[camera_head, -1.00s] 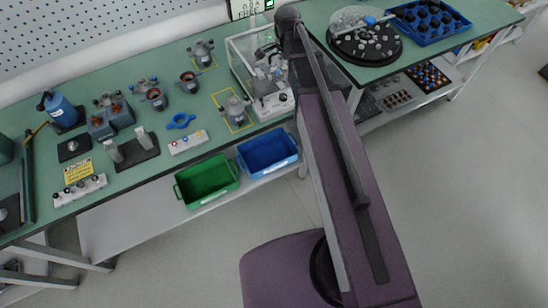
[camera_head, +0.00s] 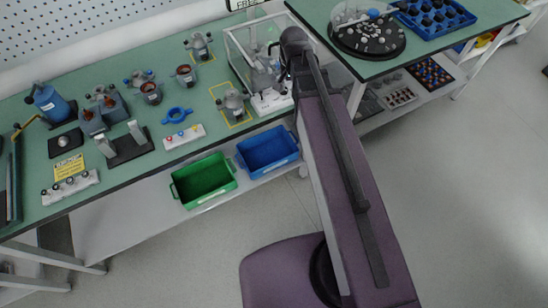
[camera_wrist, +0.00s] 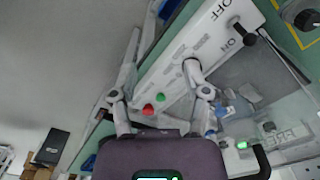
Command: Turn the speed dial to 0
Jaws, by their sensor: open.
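The white control box (camera_wrist: 200,50) fills the middle of the wrist view, tilted in the picture. It carries a black lever switch (camera_wrist: 243,35) beside "OFF" and "ON" lettering, a green button (camera_wrist: 160,97) and a red button (camera_wrist: 148,108). I cannot make out a speed dial; it may be hidden by my fingers. My gripper (camera_wrist: 155,82) is open, its fingers spread on either side of the buttons, with nothing between them. Whether it touches the box I cannot tell. In the head view the box (camera_head: 271,102) stands at the bench's front edge; my arm's end hides part of it.
A clear enclosure (camera_head: 240,50) stands directly behind the box. Another white button box (camera_head: 184,137) and yellow-framed motor parts (camera_head: 233,101) lie to its left. Green (camera_head: 203,182) and blue (camera_head: 267,152) bins sit below the bench edge. A higher table (camera_head: 372,68) stands close on the right.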

